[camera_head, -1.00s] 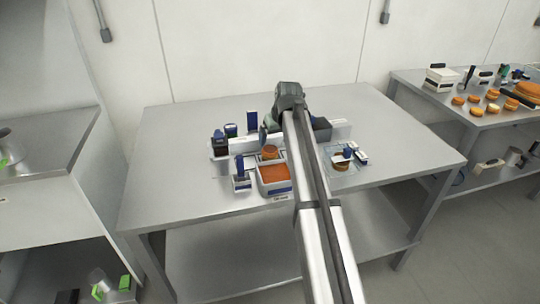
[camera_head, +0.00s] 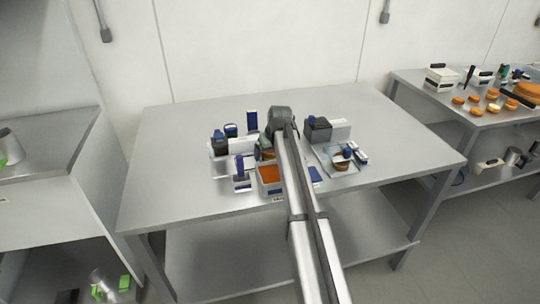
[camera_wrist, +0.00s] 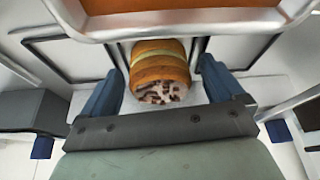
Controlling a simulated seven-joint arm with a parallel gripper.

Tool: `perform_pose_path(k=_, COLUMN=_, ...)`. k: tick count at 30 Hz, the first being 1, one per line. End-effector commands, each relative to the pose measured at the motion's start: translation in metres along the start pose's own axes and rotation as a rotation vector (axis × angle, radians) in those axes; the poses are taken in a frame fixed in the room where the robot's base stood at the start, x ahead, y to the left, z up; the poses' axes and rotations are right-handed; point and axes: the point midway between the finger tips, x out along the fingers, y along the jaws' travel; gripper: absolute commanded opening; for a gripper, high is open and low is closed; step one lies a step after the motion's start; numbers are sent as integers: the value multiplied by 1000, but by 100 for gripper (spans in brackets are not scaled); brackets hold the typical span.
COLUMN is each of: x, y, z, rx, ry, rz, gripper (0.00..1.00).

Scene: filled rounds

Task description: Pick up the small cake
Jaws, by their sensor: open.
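The small cake (camera_wrist: 158,88) is round and layered in orange-brown, with a pale, dark-flecked face. In the wrist view it sits between the two blue fingers of my gripper (camera_wrist: 161,68). The fingers are open, one on each side, with a narrow gap on both sides of the cake. In the head view my gripper (camera_head: 265,142) is over the table, and my arm hides most of the cake beneath it.
A white-rimmed tray with orange filling (camera_head: 270,174) stands just in front of the cake. Blue and dark containers (camera_head: 220,143) stand to the left. A black box (camera_head: 318,130) and a clear tray (camera_head: 325,155) stand to the right. The outer tabletop is clear.

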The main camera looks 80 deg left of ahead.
Motion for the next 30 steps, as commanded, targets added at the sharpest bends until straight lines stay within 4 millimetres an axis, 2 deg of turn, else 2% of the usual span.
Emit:
perform_pose_path(k=4, x=0, y=0, z=0, rx=0, ry=0, rz=0, gripper=95)
perform_pose_path(k=17, x=0, y=0, z=0, rx=0, ry=0, rz=0, gripper=54)
perform_pose_path(k=25, x=-2, y=0, z=0, rx=0, ry=0, rz=0, gripper=52)
perform_pose_path(k=30, x=-17, y=0, z=-7, rx=0, ry=2, rz=1, gripper=52)
